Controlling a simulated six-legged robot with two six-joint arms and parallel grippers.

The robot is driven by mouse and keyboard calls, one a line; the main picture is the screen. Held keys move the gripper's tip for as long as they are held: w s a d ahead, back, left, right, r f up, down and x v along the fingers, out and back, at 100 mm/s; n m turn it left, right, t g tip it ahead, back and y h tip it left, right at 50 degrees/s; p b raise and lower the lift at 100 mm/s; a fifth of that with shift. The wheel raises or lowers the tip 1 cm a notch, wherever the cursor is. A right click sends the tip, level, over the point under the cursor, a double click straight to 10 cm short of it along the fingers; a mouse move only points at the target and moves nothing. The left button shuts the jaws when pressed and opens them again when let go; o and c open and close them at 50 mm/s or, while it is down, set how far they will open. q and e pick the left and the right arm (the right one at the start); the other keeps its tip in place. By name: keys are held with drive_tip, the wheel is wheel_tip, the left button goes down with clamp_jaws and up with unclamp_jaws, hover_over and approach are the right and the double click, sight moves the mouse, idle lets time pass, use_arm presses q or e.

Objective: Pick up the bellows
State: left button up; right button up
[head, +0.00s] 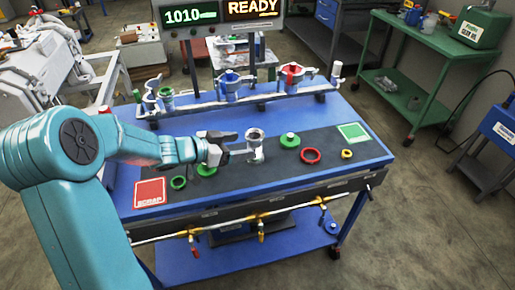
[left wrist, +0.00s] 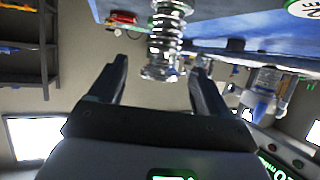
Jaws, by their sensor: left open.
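The bellows (head: 255,146) is a silver metal piece standing upright on the dark mat of the blue workbench. It has a round flange on top, and its ribs show in the left wrist view (left wrist: 165,42). My left gripper (head: 238,144) is open and reaches in from the left, close to the bellows at about its height. In the left wrist view, the bellows appears between the two fingertips (left wrist: 158,67), with gaps on both sides. I cannot tell how far it is in depth. My right gripper is not in view.
On the mat lie a green knobbed disc (head: 290,140), a red ring (head: 310,156), a yellow ring (head: 347,154), a green ring (head: 179,182) and another green disc (head: 207,170). A red scrap square (head: 150,193) and a green square (head: 354,132) mark the ends. Clamped fittings (head: 232,86) line the back.

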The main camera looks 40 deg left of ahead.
sight(259, 141)
use_arm(q)
drive_tip(key=x, duration=0.8)
drive_tip(key=shift+w+a+r+b, duration=0.1)
drive_tip(key=shift+w+a+b, duration=0.05)
drive_tip(key=shift+w+b, duration=0.2)
drive_tip(key=shift+c, duration=0.2)
drive_tip(key=shift+r, duration=0.1)
drive_tip(key=c, duration=1)
